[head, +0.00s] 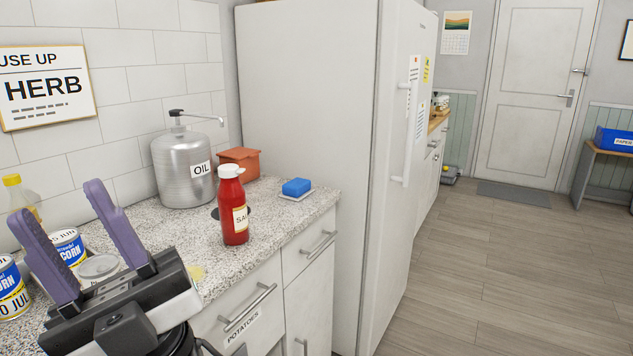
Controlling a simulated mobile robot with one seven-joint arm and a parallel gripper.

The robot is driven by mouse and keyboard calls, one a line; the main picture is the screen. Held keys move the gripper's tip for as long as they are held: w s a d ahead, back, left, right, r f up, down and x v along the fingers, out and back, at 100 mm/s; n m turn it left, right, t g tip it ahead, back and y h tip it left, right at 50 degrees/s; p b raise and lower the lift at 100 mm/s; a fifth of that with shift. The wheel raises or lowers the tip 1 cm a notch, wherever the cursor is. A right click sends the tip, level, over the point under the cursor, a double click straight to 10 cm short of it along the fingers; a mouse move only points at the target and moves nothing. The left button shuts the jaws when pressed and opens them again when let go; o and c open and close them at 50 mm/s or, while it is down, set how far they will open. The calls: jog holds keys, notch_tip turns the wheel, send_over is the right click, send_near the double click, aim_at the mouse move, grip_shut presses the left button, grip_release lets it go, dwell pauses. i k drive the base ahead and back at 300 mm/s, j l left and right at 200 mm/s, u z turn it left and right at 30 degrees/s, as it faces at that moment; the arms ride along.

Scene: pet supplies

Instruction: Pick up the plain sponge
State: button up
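The plain sponge (296,187) is a blue block. My gripper (63,218) is at the lower left, over the counter's left part. Its two purple fingers stand apart with nothing between them, so it is open and empty. It is well to the left of the sponge and not touching it.
A red sauce bottle (235,208) stands left of the sponge. Behind are a steel oil can (181,168) and an orange-brown box (239,161). Corn cans (68,247) stand near my gripper. A tall white fridge (310,110) borders the counter's right end. The floor at right is clear.

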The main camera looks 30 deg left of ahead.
aim_at(298, 187)
jog(key=i+l, duration=0.2)
jog(key=i, duration=0.15)
jog(key=i+l, duration=0.2)
jog(key=i, duration=0.2)
jog(key=i+l, duration=0.15)
jog(key=i, duration=0.2)
jog(key=i+l+u, duration=0.5)
jog(key=i+l, duration=0.1)
jog(key=i, duration=0.1)
